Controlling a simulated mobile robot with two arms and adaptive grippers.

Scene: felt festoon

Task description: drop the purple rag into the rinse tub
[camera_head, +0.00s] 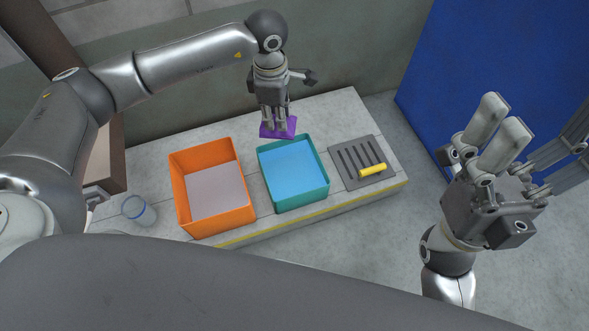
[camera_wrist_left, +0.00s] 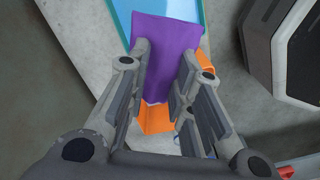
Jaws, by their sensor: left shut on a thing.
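The purple rag (camera_head: 269,131) is a flat piece in the fingers of my left gripper (camera_head: 276,122). It also shows between the fingers in the left wrist view (camera_wrist_left: 165,48). The rinse tub seems to be the teal tub (camera_head: 320,163) with a light blue inside. In the head view the rag appears at the tub's back edge, not over its middle; its height above the slab is hard to tell. The teal tub's edge also shows behind the rag in the left wrist view (camera_wrist_left: 122,22). My right gripper (camera_head: 507,114) is open and empty, off to the right.
An orange tub (camera_head: 179,188) stands left of the teal tub on the pale slab (camera_head: 350,108). A grey slotted rack (camera_head: 346,171) with a yellow cylinder (camera_head: 373,170) lies to the right. A clear glass (camera_head: 139,211) stands at the left. A blue panel (camera_head: 480,50) is at the far right.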

